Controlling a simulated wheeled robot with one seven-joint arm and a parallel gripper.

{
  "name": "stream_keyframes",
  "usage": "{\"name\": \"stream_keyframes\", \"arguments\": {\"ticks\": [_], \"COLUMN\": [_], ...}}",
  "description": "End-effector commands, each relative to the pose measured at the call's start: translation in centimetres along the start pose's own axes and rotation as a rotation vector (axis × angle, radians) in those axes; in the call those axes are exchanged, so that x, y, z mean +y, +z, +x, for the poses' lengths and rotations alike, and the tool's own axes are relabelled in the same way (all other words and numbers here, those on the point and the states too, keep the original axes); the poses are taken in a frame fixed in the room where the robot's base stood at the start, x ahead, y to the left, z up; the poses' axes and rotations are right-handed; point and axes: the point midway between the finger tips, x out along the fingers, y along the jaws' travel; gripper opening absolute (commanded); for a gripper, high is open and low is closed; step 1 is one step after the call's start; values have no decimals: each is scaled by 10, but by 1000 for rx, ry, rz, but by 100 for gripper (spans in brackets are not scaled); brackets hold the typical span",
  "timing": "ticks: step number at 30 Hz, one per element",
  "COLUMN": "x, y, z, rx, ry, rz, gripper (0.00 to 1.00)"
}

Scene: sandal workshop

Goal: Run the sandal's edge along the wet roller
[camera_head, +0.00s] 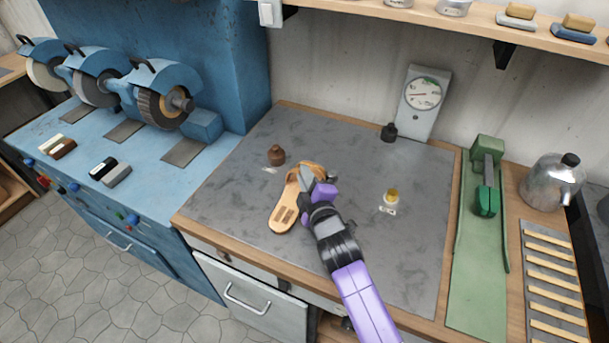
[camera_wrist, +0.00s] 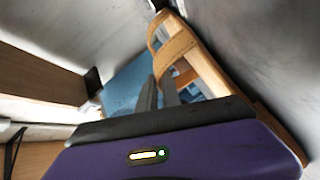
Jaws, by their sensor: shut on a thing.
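A tan sandal (camera_head: 284,212) with straps is over the grey worktop in the head view, its sole slanting down to the left. My gripper (camera_head: 308,178) is shut on the sandal near its strapped end; the exact grip is partly hidden by the jaws. In the wrist view, the tan straps and sole (camera_wrist: 178,48) rise beside and beyond the dark fingers (camera_wrist: 160,95). I cannot tell for certain which thing is the wet roller. A small yellow-topped piece (camera_head: 391,195) stands right of my gripper, and a brown pot (camera_head: 276,155) stands behind the sandal to the left.
The grey worktop (camera_head: 400,255) is mostly clear. A black bottle (camera_head: 388,132) and a dial gauge (camera_head: 423,92) stand at the back. A green press (camera_head: 486,195) and a kettle (camera_head: 553,182) are to the right. Grinding wheels (camera_head: 160,105) sit on the blue bench at left.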

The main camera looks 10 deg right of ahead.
Motion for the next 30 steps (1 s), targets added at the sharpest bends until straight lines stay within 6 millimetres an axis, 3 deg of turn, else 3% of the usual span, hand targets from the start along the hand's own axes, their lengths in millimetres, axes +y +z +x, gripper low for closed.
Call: {"name": "stream_keyframes", "arguments": {"ticks": [30], "x": [5], "y": [5], "z": [10], "rx": [-1], "ry": [3], "rz": [1], "gripper": [0]}}
